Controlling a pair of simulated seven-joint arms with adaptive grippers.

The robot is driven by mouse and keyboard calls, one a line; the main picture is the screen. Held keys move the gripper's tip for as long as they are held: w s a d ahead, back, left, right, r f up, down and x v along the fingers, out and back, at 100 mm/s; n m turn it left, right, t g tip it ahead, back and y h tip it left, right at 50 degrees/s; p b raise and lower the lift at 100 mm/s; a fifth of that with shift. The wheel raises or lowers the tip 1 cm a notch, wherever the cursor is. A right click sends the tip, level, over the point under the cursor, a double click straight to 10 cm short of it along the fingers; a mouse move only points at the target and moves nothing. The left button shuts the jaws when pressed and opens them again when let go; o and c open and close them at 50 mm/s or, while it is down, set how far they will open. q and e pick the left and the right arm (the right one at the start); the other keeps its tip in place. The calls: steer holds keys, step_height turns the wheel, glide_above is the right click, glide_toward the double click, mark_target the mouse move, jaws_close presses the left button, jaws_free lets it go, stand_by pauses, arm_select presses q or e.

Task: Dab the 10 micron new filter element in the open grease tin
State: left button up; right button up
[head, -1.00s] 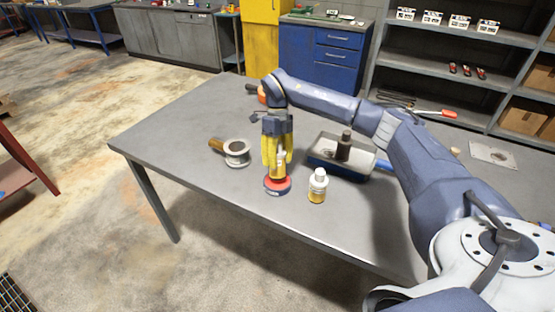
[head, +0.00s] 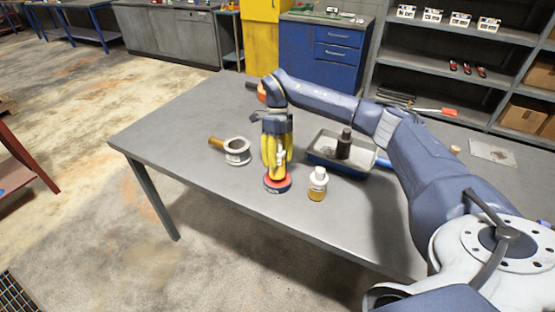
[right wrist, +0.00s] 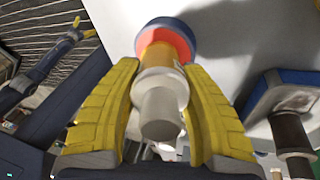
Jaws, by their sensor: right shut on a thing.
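My right gripper (head: 277,170) points down over the table, its yellow fingers shut on the pale filter element. In the right wrist view the filter element (right wrist: 159,108) has a grey cylindrical end and a white collar between the fingers. Its far, yellowish end is at the open grease tin (right wrist: 166,32), a round tin with a blue rim and orange-red inside. The tin (head: 277,187) sits right below the fingers in the head view. I cannot tell how deep the contact is. An arm with yellow fingertips, likely my left gripper (right wrist: 68,29), shows small in the wrist view.
A small bottle (head: 318,184) with a white cap stands just right of the tin. A blue-edged tray (head: 322,160) holds a dark cylinder (head: 344,144). A metal cup with a brown handle (head: 237,152) lies to the left. The table's front left is clear.

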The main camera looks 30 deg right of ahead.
mark_target(277, 155)
steer(key=shift+r, duration=3.5)
